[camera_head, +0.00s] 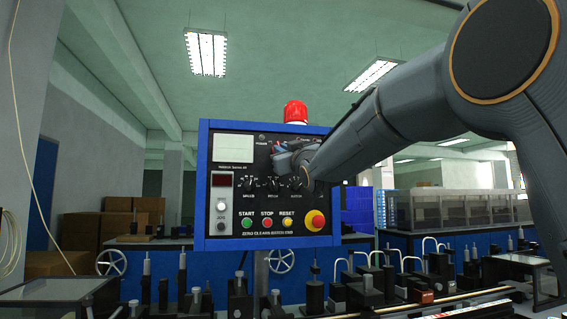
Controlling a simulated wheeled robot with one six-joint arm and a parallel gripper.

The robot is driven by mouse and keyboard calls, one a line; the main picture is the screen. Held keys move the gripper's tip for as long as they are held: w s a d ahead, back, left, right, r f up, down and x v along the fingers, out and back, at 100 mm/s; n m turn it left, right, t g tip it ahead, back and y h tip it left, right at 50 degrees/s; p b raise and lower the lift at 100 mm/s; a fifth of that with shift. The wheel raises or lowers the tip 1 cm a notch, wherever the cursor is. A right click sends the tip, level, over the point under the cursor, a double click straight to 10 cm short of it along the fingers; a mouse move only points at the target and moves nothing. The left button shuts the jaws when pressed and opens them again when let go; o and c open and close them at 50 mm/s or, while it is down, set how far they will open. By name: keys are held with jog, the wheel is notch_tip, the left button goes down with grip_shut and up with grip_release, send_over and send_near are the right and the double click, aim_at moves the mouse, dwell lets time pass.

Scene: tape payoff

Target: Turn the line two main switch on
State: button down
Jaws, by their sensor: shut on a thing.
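The control panel (228,202) is a dark board in a blue frame, facing me. My gripper (278,152) is at the panel's upper right, close against its face, and my arm comes in from the right. The jaws are shut on what appears to be the main switch, which is largely hidden by my gripper. Its on or off position cannot be read. Small lettering and a dark round part (262,137) show just above my gripper.
Three black knobs sit below my gripper, with START (247,223), STOP (267,223) and RESET (287,223) buttons and a red emergency stop (315,220) under them. A red beacon (295,112) tops the panel. Machine parts (375,280) crowd the foreground.

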jog(key=shift+s+a+r+m+t+h+p, duration=0.15)
jog(key=shift+m+h+p, duration=0.5)
jog(key=shift+m+h, duration=1.65)
jog(key=shift+w+a+f+m+t+h+p, duration=0.15)
jog(key=shift+m+h+p, duration=0.55)
jog(key=shift+m, duration=3.05)
jog(key=shift+s+a+r+m+t+h+p, duration=0.15)
jog(key=shift+m+h+p, duration=0.5)
jog(key=shift+m+h, duration=1.65)
jog(key=shift+m+y, duration=0.6)
jog(key=shift+m, duration=0.35)
jog(key=c, duration=1.8)
grip_release()
jog(key=shift+c, duration=0.2)
